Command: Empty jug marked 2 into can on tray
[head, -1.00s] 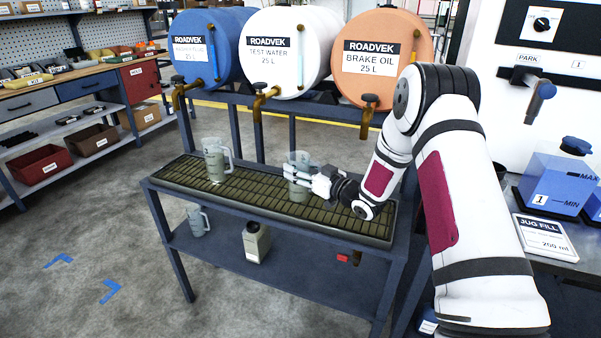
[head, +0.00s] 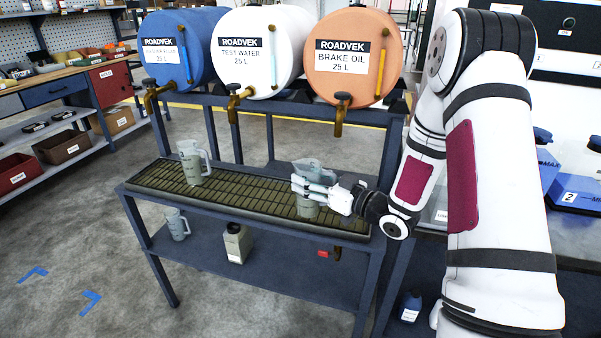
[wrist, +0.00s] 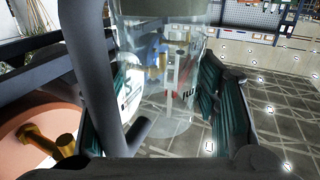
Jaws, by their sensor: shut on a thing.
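My gripper (head: 322,192) is shut on a greyish see-through jug (head: 308,168), above or at the right part of the slatted tray (head: 245,203). In the wrist view the clear wall of the held jug (wrist: 165,120) shows between the fingers, with a dark handle in front. I cannot tell how far it tilts or whether its base touches the tray. A second grey jug (head: 193,163) stands upright at the tray's left; its mark is unreadable. I cannot make out a can on the tray; the fingers hide part of that area.
Blue, white and orange drums (head: 352,55) with brass taps stand behind the tray. The shelf below holds a jug (head: 177,223) and a grey labelled container (head: 237,243). Blue containers (head: 577,193), one marked 2, stand at the right.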

